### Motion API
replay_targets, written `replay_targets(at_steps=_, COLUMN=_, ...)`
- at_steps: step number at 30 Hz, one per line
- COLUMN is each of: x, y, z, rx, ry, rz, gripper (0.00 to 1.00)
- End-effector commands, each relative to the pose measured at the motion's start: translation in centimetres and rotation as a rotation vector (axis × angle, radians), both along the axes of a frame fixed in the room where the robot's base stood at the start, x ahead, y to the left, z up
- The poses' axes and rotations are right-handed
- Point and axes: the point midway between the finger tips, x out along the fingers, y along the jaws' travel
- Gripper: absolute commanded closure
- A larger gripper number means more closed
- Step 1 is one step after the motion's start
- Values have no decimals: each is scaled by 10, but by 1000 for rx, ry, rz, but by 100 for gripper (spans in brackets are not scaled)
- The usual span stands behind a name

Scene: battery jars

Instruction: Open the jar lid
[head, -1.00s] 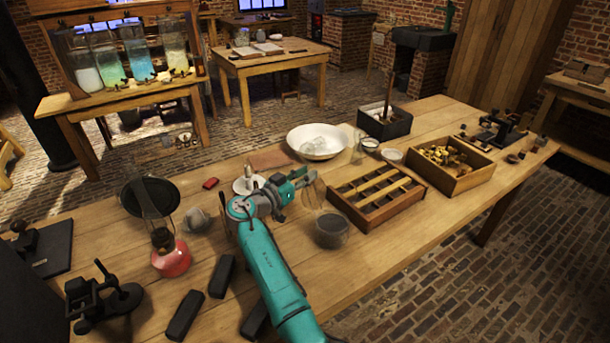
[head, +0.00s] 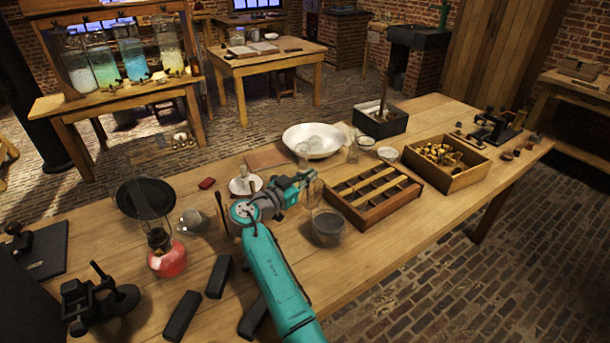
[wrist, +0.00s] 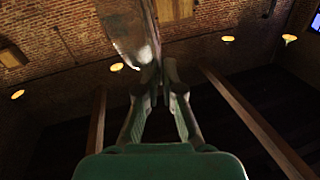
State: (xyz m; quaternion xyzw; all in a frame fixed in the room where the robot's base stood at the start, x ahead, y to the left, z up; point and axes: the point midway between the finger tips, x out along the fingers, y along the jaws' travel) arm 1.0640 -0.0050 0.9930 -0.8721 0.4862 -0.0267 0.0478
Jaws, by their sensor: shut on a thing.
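A clear glass jar (head: 328,228) with dark contents stands on the workbench, just left of the slatted wooden tray. Its top looks open, though the glass is faint. My gripper (head: 306,177) is above and behind the jar in the head view. In the wrist view my gripper (wrist: 163,84) is shut on a thin, clear, plate-like piece seen nearly edge-on, which looks like a glass lid (wrist: 128,38). In the head view this piece (head: 315,190) shows faintly at the fingertips, tilted up and apart from the jar. The exact grip point is too small to tell.
The slatted wooden tray (head: 372,211) is close on the right of the jar. A white bowl (head: 325,146) with glassware lies behind. A red-based lamp (head: 168,260) and black blocks (head: 183,316) are at the left. The front right of the bench is clear.

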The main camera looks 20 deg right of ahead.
Motion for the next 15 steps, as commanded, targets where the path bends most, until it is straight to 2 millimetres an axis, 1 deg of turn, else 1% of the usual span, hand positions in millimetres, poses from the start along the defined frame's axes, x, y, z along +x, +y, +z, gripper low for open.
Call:
replay_targets(at_steps=5, x=0, y=1, z=0, rx=0, ry=1, rz=1, gripper=100)
replay_targets(at_steps=9, x=0, y=1, z=0, rx=0, ry=1, rz=1, gripper=69)
replay_targets(at_steps=15, x=0, y=1, z=0, rx=0, ry=2, rz=1, gripper=69)
